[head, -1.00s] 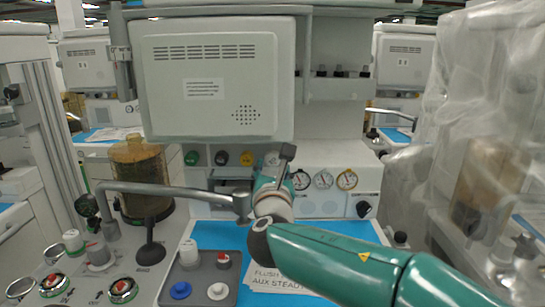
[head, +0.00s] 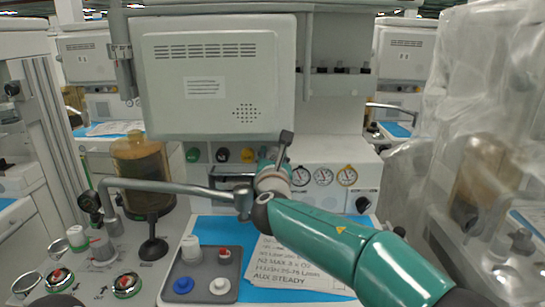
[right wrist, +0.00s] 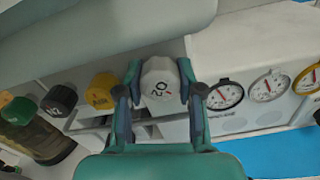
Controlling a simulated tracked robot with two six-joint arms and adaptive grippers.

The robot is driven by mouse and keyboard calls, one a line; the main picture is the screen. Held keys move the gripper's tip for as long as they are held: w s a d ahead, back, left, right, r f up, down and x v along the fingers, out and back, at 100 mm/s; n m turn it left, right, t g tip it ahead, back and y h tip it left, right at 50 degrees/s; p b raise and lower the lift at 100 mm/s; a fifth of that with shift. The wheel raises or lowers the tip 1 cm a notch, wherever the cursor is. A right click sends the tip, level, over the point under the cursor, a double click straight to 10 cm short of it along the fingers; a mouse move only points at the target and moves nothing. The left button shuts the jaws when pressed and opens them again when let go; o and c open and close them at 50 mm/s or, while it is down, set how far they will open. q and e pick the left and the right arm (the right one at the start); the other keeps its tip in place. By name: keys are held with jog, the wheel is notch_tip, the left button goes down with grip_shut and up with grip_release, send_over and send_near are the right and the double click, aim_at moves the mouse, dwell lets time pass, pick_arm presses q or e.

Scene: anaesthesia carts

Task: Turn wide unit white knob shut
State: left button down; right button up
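The white knob (right wrist: 160,84), faceted and marked O2, sits at the end of the row of knobs on the wide unit (head: 320,155). My right gripper (right wrist: 160,78) has one finger on each side of it in the right wrist view, and both fingers appear to touch its sides. In the head view my right gripper (head: 270,163) is at the panel under the big grey box, and it hides the white knob. My left gripper is not in view.
A yellow knob (right wrist: 101,91) and a black knob (right wrist: 59,100) sit left of the white one. Round gauges (right wrist: 225,94) are close on its right. A grey bent bar (head: 175,187) crosses in front of the unit. A tray (head: 205,272) and papers (head: 295,265) lie below.

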jog(key=shift+c, duration=0.6)
jog(key=m+b, duration=0.1)
jog(key=b, duration=0.1)
jog(key=shift+f+m+b, duration=0.25)
jog(key=shift+m+b, duration=0.05)
jog(key=shift+m, duration=0.1)
jog(key=shift+r+m+b, duration=0.2)
jog(key=shift+m+b, duration=0.15)
jog(key=shift+m, duration=0.25)
jog(key=o, duration=0.9)
jog(key=s, duration=1.2)
